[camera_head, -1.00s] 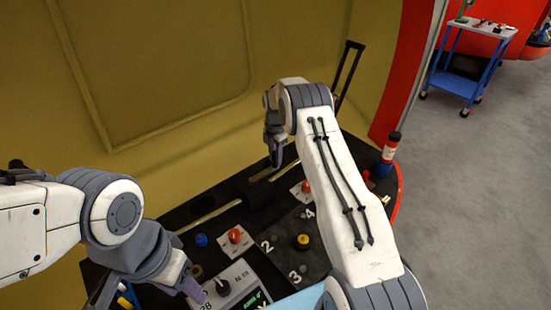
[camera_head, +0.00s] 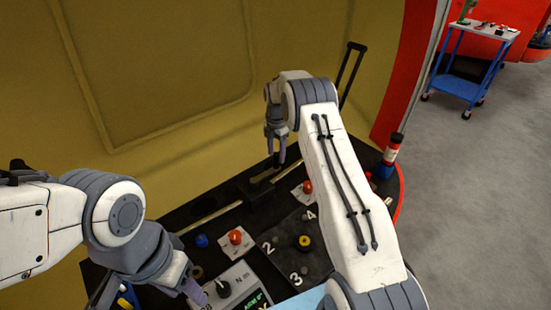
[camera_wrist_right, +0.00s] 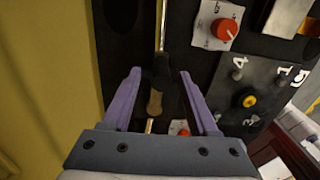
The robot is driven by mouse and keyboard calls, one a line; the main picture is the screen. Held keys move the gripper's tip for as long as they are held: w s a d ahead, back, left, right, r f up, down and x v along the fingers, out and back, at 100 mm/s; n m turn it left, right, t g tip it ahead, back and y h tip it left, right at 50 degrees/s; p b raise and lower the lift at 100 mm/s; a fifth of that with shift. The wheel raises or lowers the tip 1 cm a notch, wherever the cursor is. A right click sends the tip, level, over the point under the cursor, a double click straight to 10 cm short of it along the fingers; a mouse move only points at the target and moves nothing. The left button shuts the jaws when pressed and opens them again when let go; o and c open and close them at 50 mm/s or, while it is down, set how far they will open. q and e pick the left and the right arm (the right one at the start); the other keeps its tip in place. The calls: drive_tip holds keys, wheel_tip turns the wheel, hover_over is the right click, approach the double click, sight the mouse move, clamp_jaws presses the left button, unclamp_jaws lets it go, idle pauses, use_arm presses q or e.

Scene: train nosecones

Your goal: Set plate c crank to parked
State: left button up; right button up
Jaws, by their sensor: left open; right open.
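I cannot read a letter that marks plate c. White plates with red knobs show in the head view, one at centre left (camera_head: 235,237) and one further back (camera_head: 308,187). The wrist view shows a red knob on a white plate (camera_wrist_right: 225,30) and another red knob (camera_wrist_right: 181,128) low between my fingers. A dark handle with a tan end (camera_wrist_right: 155,100) on a metal rod also lies between the fingers in that view. My right gripper (camera_head: 278,158) is open and empty above the back of the console. My left gripper (camera_head: 195,290) hangs low over its front left.
The black console (camera_head: 190,222) has a raised panel with a yellow knob (camera_head: 304,242) and white numerals. A blue knob (camera_head: 202,240) and a grey box with a black knob (camera_head: 223,289) are to the left. The yellow wall (camera_head: 150,80) rises behind.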

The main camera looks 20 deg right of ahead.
use_arm(q)
drive_tip(key=shift+f, duration=0.3)
use_arm(e)
wheel_tip(320, 180, up, 8)
drive_tip(key=shift+f, duration=0.1)
drive_tip(key=shift+a, duration=0.15)
